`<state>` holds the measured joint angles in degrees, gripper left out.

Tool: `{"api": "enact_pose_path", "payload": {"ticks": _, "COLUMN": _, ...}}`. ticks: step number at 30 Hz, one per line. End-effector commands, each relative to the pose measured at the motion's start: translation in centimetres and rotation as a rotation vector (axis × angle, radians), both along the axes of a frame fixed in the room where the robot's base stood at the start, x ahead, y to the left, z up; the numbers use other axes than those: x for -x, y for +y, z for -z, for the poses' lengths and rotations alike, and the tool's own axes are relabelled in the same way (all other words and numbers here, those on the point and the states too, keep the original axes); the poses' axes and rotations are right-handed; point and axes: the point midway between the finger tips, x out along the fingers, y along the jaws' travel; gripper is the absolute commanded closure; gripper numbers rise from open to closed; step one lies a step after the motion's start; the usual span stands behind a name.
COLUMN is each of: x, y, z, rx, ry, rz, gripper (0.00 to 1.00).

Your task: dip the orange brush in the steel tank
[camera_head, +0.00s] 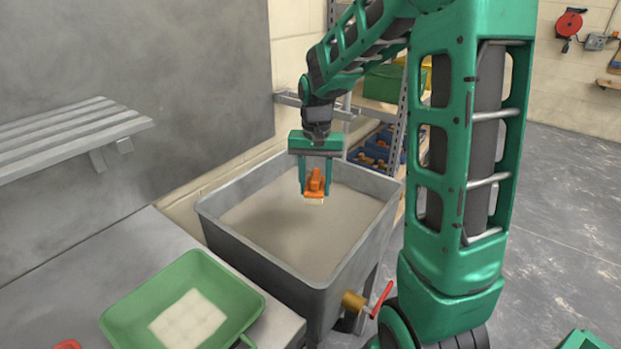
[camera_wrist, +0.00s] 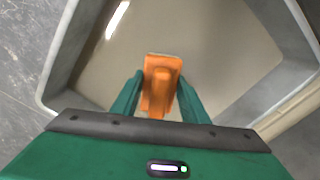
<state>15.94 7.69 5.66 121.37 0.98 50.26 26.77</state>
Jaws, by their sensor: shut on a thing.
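The orange brush (camera_head: 314,183) is held in my gripper (camera_head: 316,188), with its pale bristles pointing down. The grey steel tank (camera_head: 270,258) stands beside the bench and holds a flat, beige-grey liquid. My gripper and the brush are over the tank's opening, inside its rim as seen in the head view. In the wrist view the brush (camera_wrist: 160,80) sits between the two green fingers of my gripper (camera_wrist: 160,95), with the tank (camera_wrist: 62,60) around it. I cannot tell whether the bristles touch the liquid.
A green tub (camera_head: 235,287) with a pale patch inside stands on the grey bench (camera_head: 150,235) at the left. A slatted shelf (camera_head: 70,135) hangs on the wall above. A brass valve with a red handle (camera_head: 381,299) sticks out from the tank's front. Shelving with blue bins (camera_head: 375,150) stands behind.

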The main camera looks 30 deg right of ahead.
Motion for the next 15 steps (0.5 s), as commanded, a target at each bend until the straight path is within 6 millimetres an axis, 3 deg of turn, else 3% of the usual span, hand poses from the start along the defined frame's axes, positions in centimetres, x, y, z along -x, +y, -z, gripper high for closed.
{"api": "enact_pose_path", "payload": {"ticks": 15, "x": 0.1, "y": 0.0, "z": 4.5, "rx": 0.0, "ry": 0.002, "rz": -0.001, "gripper": 0.78}}
